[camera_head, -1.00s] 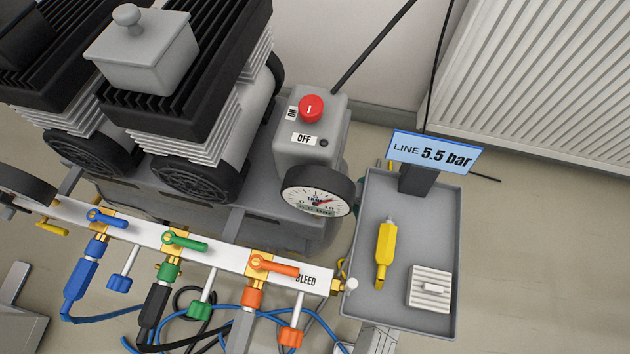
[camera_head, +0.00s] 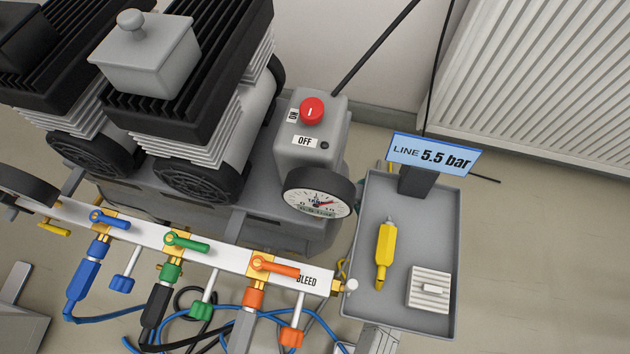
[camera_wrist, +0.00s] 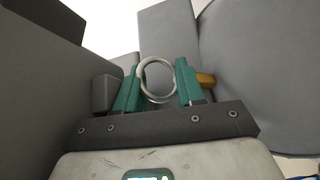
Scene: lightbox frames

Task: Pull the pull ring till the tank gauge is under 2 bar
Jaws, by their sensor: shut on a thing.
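In the wrist view a pale metal pull ring (camera_wrist: 157,60) stands between the two teal fingers of my gripper (camera_wrist: 159,82). My gripper is shut on the ring; a brass-coloured fitting (camera_wrist: 206,79) shows just right of the fingers. In the head view the round tank gauge (camera_head: 318,193) sits on the front of the grey switch box; its needle points to the upper right and its small readout is too blurred to read surely. A blue sign (camera_head: 434,154) reads LINE 5.5 bar. My gripper and the ring do not show in the head view.
The compressor (camera_head: 190,110) with its red knob (camera_head: 312,111) and OFF label stands behind the white manifold (camera_head: 226,253). The manifold carries blue, green and orange valves with hoses below. A grey tray (camera_head: 441,221) at right holds a yellow tool (camera_head: 384,250) and a pale ribbed block (camera_head: 430,287).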

